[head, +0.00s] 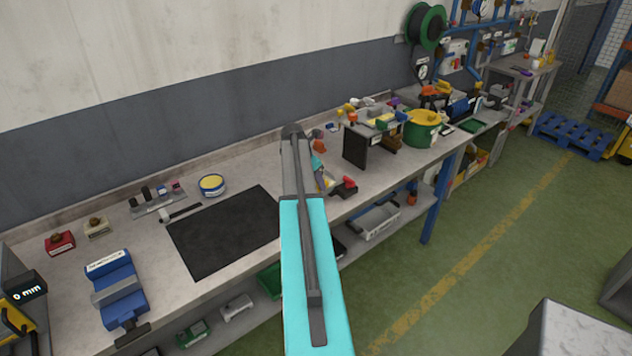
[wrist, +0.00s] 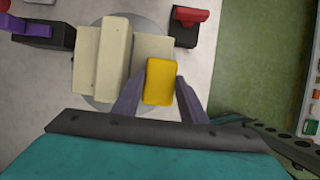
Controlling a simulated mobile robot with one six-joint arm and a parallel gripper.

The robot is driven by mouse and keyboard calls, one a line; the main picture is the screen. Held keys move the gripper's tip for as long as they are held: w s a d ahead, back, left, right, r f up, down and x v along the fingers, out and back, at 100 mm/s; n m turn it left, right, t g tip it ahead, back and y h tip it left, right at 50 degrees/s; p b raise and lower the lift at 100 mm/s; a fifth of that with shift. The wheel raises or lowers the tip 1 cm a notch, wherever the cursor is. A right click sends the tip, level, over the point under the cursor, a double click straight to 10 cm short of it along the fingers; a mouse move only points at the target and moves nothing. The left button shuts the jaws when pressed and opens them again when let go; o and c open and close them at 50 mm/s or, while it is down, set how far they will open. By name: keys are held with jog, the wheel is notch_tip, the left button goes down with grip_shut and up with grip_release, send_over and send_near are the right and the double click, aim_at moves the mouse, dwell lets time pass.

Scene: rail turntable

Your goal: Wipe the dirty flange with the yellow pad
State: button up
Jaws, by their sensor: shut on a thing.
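In the wrist view my gripper (wrist: 160,88) is shut on the yellow pad (wrist: 161,80), with one dark finger on each side of it. A cream block with a raised middle and flat side flanges (wrist: 152,48) sits on a round grey turntable (wrist: 150,22). The pad overlaps the near end of the right-hand flange in the picture; I cannot tell if it touches. No dirt shows on the visible part of the flange. In the head view my arm covers most of this spot.
A red-and-black clamp (wrist: 187,27) stands close to the right of the block, and a dark part with purple (wrist: 42,32) to the left. The bench edge is just right of the pad. In the head view a black mat (head: 225,235) lies clear; a blue vise (head: 115,290) stands farther left.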

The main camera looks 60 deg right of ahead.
jog(key=shift+d, duration=0.15)
jog(key=shift+s+d+f, duration=0.1)
jog(key=shift+s+d, duration=0.2)
jog(key=shift+d, duration=0.5)
jog(key=shift+r+p, duration=0.75)
jog(key=shift+r, duration=3)
